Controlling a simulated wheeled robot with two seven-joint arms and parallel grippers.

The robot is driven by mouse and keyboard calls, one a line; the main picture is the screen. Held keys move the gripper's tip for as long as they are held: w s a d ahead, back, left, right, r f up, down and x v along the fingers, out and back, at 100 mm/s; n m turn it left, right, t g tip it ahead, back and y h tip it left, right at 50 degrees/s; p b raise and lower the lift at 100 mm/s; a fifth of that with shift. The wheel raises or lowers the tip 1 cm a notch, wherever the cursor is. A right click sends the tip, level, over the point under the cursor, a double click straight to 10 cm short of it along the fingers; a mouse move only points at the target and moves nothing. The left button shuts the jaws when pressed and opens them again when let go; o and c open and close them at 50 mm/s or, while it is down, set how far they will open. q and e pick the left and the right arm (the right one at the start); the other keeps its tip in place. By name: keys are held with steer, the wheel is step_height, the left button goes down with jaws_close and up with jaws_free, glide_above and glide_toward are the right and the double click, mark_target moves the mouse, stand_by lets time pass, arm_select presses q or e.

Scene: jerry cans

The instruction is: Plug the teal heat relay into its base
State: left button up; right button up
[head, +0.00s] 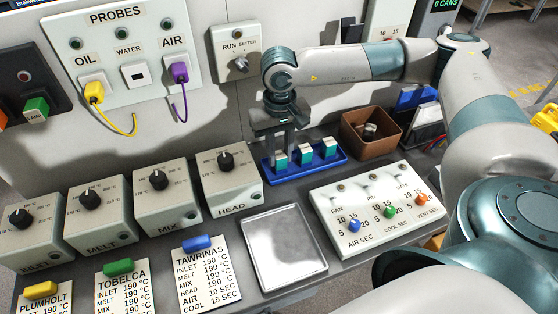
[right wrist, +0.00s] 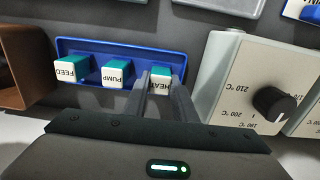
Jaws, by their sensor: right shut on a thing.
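Three teal relays with white labelled faces sit in a blue tray (right wrist: 120,48) in the right wrist view, marked FEED (right wrist: 71,73), PUMP (right wrist: 116,75) and HEAT (right wrist: 160,78). In the head view the blue tray (head: 303,171) stands at the back of the bench, with the heat relay (head: 280,161) at its left end. My right gripper (right wrist: 160,84) reaches down over the tray and is shut on the heat relay, one finger on each side. The held relay is still at the tray. Its base is not identifiable. My left gripper is not in view.
A brown box (head: 372,133) stands right of the tray. The HEAD dial box (head: 229,176) is close on the left. A timer panel (head: 372,207) and a bare metal tray (head: 284,246) lie in front. The PROBES panel (head: 120,70) is on the wall.

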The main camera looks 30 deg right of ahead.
mark_target(279, 155)
steer(key=shift+r+p, duration=0.8)
steer(key=shift+r, duration=1.6)
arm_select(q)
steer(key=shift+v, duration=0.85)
arm_select(e)
steer(key=shift+a, duration=0.1)
